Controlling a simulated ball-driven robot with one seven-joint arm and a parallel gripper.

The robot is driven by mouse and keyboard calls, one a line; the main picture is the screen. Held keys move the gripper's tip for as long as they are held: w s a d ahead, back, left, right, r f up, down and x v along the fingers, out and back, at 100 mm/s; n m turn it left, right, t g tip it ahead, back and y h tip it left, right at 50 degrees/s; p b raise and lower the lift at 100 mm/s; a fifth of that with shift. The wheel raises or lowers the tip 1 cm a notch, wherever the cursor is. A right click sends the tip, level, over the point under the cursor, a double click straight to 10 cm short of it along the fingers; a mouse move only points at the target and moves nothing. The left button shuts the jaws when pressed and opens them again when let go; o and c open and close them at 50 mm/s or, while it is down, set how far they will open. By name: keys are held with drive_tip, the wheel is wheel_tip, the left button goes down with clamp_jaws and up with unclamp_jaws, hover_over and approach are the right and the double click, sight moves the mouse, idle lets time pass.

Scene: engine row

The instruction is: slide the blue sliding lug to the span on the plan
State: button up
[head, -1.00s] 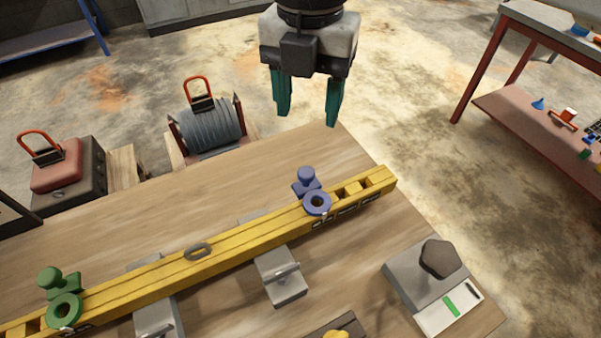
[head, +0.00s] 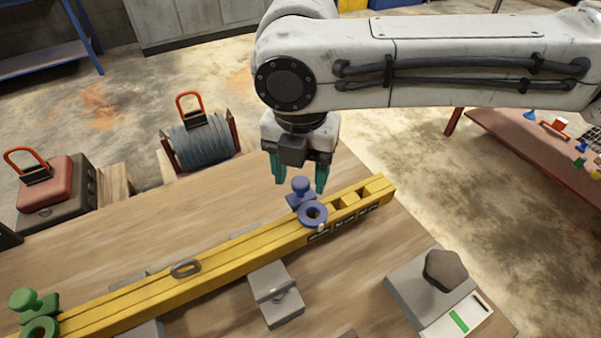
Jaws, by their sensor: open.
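The blue sliding lug (head: 312,213) sits on the yellow beam (head: 236,254) near its right end, with a round ring in front and a knob (head: 300,184) on its far side. A green lug (head: 38,308) sits at the beam's left end. My gripper (head: 298,184) is open with teal fingers pointing down. Its fingertips are around or just behind the lug's knob, one on each side. I cannot tell whether they touch it. The plan, perhaps the white card with a green bar (head: 459,321), lies at the lower right.
Grey clamps (head: 275,294) hold the beam on the wooden table. A grey block bearing a dark stone (head: 445,270) stands at the right. A cable reel (head: 200,140) and a red case (head: 48,186) stand beyond the far edge. A dark oval link (head: 186,268) lies on the beam.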

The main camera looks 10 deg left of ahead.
drive_tip(key=shift+f, duration=0.25)
clamp_jaws()
idle(0.4)
